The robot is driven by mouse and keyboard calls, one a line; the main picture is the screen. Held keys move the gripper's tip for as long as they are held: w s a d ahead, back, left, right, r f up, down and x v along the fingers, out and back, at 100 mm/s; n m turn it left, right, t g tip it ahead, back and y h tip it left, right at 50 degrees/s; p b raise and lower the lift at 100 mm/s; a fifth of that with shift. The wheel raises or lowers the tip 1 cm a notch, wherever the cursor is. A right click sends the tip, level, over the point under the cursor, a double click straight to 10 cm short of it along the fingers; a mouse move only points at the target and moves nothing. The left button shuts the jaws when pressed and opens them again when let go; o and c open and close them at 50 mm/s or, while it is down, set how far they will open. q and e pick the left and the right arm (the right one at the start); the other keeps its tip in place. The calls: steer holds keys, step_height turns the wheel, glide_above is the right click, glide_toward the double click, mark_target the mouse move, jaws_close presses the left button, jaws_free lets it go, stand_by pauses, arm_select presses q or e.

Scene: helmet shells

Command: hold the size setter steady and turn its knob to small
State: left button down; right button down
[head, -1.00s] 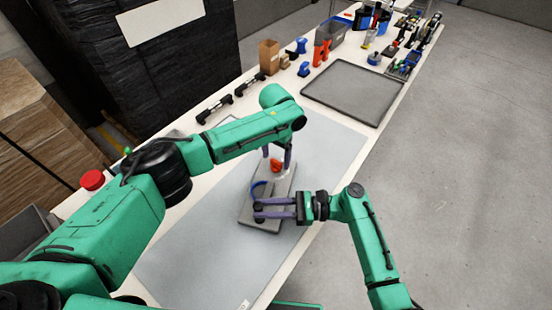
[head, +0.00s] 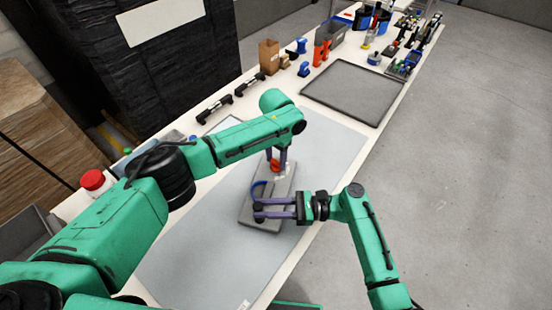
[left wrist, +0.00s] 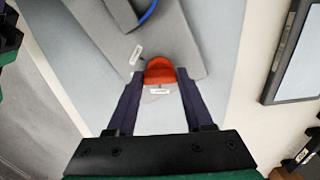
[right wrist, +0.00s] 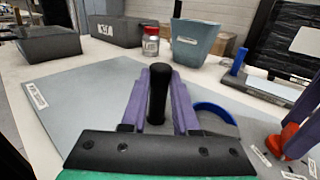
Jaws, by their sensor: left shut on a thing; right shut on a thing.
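The size setter is a grey plate (head: 284,180) lying on the mat, with a blue curved band (head: 260,189), a black upright post and a red knob (head: 275,165). My left gripper (head: 276,163) points down at the plate's far end, shut on the red knob. The left wrist view shows the knob (left wrist: 159,70) between the fingertips, with small white labels near it, too small to read. My right gripper (head: 258,210) comes in from the right, shut on the black post (right wrist: 158,92) at the plate's near end. The blue band (right wrist: 216,108) stands beside that gripper.
The setter lies on a pale grey mat (head: 190,255) on a long white table. An empty dark tray (head: 352,92) is further back. Black handles (head: 214,109), a red-lidded jar (head: 93,181) and bins stand along the left side. The mat's near part is clear.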

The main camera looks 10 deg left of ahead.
mark_target(276, 162)
arm_select(q)
steer(key=m, duration=0.6)
steer(key=shift+m, duration=0.4)
stand_by(0.4)
steer(key=shift+c, duration=1.4)
jaws_free()
step_height(276, 162, up, 12)
